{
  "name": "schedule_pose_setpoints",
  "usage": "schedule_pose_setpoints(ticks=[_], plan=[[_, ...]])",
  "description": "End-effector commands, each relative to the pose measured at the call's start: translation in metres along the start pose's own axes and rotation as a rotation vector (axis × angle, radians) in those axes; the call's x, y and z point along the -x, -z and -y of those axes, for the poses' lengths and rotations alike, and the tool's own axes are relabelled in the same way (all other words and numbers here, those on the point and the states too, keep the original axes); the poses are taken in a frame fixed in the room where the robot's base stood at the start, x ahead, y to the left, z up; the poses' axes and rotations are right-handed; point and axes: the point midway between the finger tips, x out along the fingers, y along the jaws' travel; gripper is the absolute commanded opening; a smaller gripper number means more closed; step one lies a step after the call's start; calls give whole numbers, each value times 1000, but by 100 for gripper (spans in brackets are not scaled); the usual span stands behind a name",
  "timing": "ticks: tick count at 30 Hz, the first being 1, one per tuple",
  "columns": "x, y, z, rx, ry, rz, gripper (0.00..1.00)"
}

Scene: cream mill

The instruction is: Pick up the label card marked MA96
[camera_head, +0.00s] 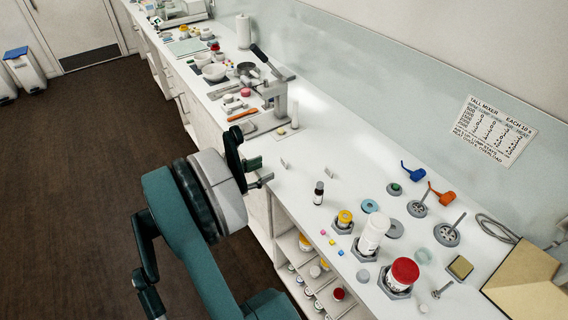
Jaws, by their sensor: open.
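Two small white upright cards stand on the white counter (318,200): a left card (284,163) and a right card (330,173). Their markings are too small to read, so I cannot tell which one is MA96. My gripper (264,172) is open, with nothing seen between its fingers. It is just left of the left card in the picture, near the counter's front edge, and its height above the counter is unclear.
A lever press (275,95) stands behind the cards. The counter around the cards is mostly clear.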

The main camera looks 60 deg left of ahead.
Motion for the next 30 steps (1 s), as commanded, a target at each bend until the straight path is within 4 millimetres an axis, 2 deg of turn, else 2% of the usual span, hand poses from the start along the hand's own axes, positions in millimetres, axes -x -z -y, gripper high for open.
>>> schedule_pose_setpoints(ticks=[6, 12, 30], plan=[[-30, 0, -1, 0, -2, 0, 48], [-49, 0, 0, 0, -1, 0, 48], [-60, 1, 0, 0, -1, 0, 48]])
